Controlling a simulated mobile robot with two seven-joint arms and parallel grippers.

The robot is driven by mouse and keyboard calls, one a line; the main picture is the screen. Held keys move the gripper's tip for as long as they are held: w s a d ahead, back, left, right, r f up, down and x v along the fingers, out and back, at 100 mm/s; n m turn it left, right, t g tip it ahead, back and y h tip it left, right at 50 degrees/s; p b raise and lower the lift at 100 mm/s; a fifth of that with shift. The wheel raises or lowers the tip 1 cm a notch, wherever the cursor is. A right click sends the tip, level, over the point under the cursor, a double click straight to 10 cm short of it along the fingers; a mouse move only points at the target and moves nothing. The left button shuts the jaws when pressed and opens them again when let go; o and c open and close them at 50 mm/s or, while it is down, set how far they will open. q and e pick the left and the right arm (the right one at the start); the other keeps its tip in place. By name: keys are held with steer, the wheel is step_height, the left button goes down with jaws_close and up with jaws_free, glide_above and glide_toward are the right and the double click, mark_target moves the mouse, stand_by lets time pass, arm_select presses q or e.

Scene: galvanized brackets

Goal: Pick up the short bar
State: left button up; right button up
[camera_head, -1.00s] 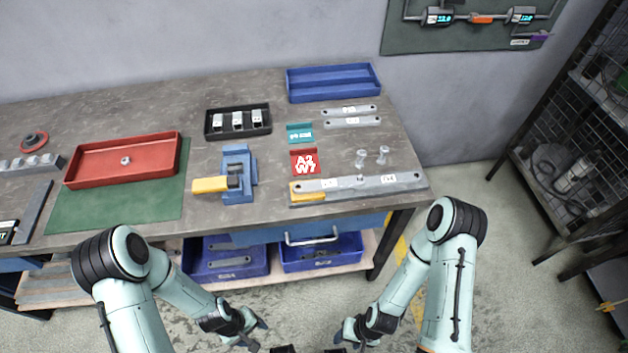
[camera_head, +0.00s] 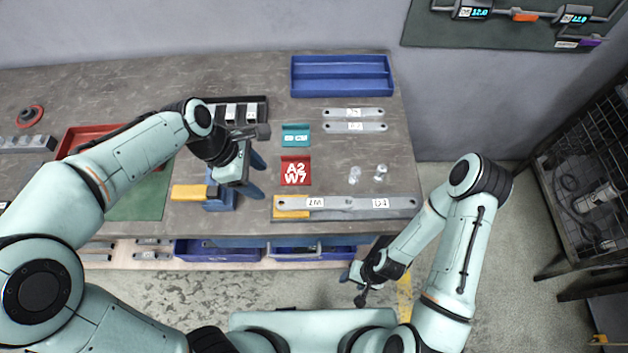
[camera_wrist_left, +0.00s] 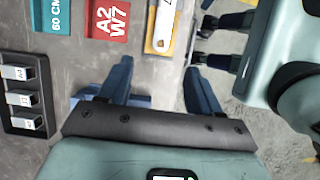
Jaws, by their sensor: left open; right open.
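Two short grey bars with white labels lie at the back right of the bench, one behind the other: the rear bar (camera_head: 353,112) and the front bar (camera_head: 340,127). I cannot tell from the labels which is meant. My right gripper (camera_head: 353,286) is open, low before the bench.
A teal plate (camera_head: 296,136) stands behind the red plate. A blue tray (camera_head: 342,91) is at the back. A black tray (camera_wrist_left: 22,124) shows in the left wrist view. My left arm covers much of the red tray (camera_head: 75,137).

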arm_select(q)
steer(key=b, duration=0.2)
glide_toward(287, 203)
steer(key=shift+s+x, duration=0.25)
steer(key=shift+x, duration=1)
steer(key=shift+w+d+f, duration=0.15)
steer(key=shift+d+f, duration=0.1)
steer(key=shift+f, duration=0.2)
steer(key=b+x, duration=0.1)
steer(key=x, duration=0.3)
steer(key=shift+f, duration=0.3)
arm_select(e)
steer(key=s+f, duration=0.1)
steer(key=f, duration=0.1)
steer(key=s+f, duration=0.1)
steer(key=s, duration=0.1)
steer(key=shift+s+f, duration=0.15)
steer(key=shift+f, duration=0.2)
arm_select(q)
steer(key=shift+w, duration=0.1)
jaws_close()
